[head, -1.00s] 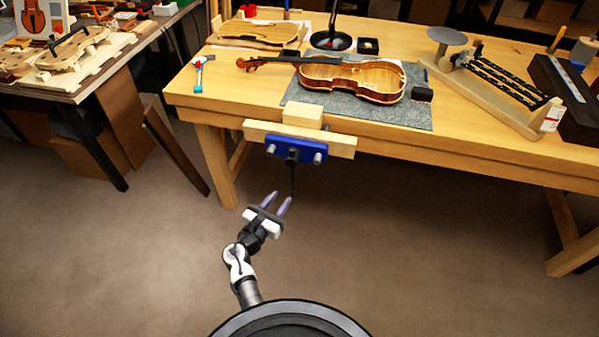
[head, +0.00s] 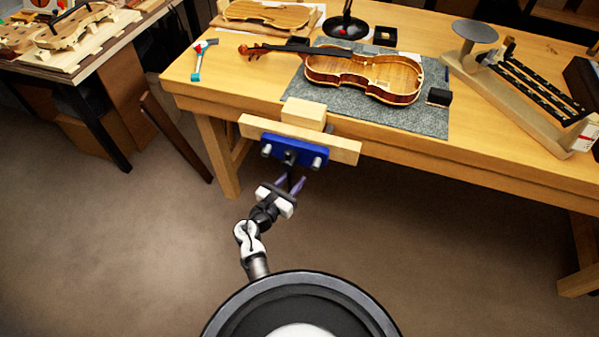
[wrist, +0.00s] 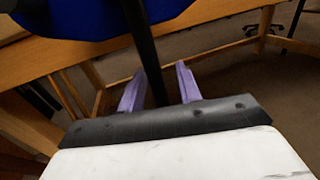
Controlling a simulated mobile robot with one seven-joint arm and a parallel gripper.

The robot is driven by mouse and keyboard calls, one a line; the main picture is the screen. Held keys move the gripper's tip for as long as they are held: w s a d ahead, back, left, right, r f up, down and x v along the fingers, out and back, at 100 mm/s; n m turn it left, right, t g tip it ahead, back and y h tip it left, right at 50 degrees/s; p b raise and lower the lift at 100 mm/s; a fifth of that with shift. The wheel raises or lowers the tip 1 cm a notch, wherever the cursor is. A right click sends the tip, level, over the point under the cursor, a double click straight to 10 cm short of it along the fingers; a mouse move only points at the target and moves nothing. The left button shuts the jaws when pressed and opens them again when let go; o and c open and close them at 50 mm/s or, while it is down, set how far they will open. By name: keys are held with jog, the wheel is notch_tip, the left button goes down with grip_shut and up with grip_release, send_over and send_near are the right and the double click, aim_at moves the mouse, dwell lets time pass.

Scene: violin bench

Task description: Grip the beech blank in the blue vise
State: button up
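The beech blank (head: 304,112) is a pale block standing at the bench's front edge, behind the wooden jaw (head: 345,148) of the vise. I cannot tell whether the jaw touches it. The blue vise (head: 295,150) is mounted on the front of the bench; its blue body shows at the top of the wrist view (wrist: 80,14). Its dark handle bar (wrist: 141,38) hangs down. My gripper (head: 291,182) is just below the vise. In the wrist view my gripper (wrist: 158,88) is open, its two purple fingers on either side of the bar, with gaps on both sides.
A violin (head: 365,75) lies on a grey mat (head: 425,122) behind the vise. The floor in front of the bench is clear.

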jog(key=shift+w+d, duration=0.15)
jog(key=shift+w, duration=0.1)
grip_shut()
